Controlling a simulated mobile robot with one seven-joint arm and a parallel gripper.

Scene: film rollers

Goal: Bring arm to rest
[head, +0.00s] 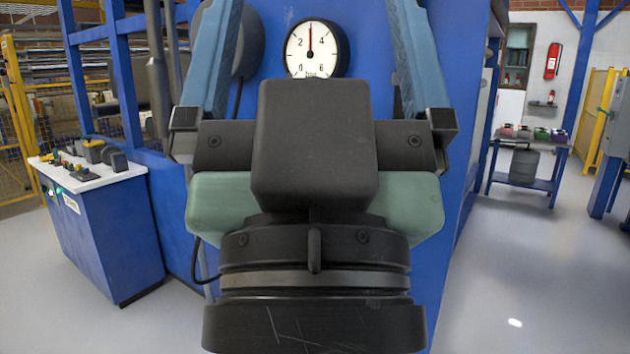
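My gripper (315,18) fills the middle of the head view, close to the camera and pointing up and away. Its two light-blue fingers stand wide apart. Their tips run out of the top edge of the picture. No object shows held between the visible parts of the fingers. The dark gripper body and wrist hide much of what lies behind.
A round gauge (299,47) is on the blue machine (468,60) behind my gripper. A blue control console (110,235) stands at left. A blue bench (523,183) with small coloured items stands at right. Grey floor (540,290) is open at lower right.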

